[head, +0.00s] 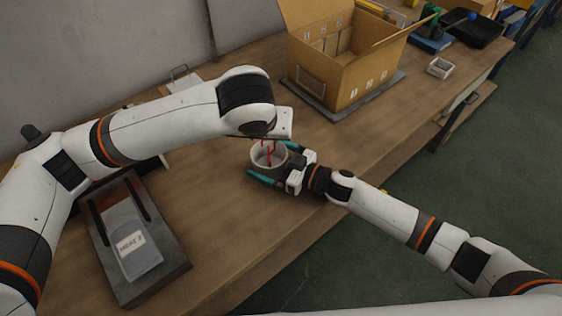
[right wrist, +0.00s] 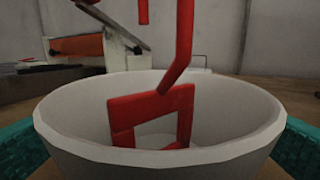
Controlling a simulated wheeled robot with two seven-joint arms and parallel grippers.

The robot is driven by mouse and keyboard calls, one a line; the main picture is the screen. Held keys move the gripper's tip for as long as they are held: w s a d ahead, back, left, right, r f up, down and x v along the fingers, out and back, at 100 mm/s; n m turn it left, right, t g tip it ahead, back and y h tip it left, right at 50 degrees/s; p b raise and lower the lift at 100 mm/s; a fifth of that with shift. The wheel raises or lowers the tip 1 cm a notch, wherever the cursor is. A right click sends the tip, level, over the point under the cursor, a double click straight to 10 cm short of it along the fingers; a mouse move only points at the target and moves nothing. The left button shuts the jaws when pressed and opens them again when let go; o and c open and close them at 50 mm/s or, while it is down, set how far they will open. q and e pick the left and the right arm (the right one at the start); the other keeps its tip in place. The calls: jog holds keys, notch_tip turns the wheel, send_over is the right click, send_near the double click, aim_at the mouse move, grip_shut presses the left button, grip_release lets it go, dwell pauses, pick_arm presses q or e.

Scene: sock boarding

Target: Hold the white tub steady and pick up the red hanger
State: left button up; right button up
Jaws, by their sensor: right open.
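The white tub (head: 254,162) stands on the wooden bench in the head view and fills the lower middle of the right wrist view (right wrist: 160,153). The red hanger (head: 268,154) stands inside it; in the right wrist view its square frame (right wrist: 122,125) leans in the tub and its stem rises out of the top. My right gripper (head: 278,168) is open, with teal fingers on either side of the tub; I cannot tell whether they touch it. My left gripper (head: 270,139) is right above the tub and hanger, its fingers mostly hidden by its own wrist.
An open cardboard box (head: 335,78) stands on a grey mat behind the tub. A small white dish (head: 440,67) and a black tray (head: 478,30) are farther right. A dark board with a grey labelled piece (head: 135,240) lies at the front left.

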jog(key=c, duration=1)
jog(key=shift+o, duration=0.2)
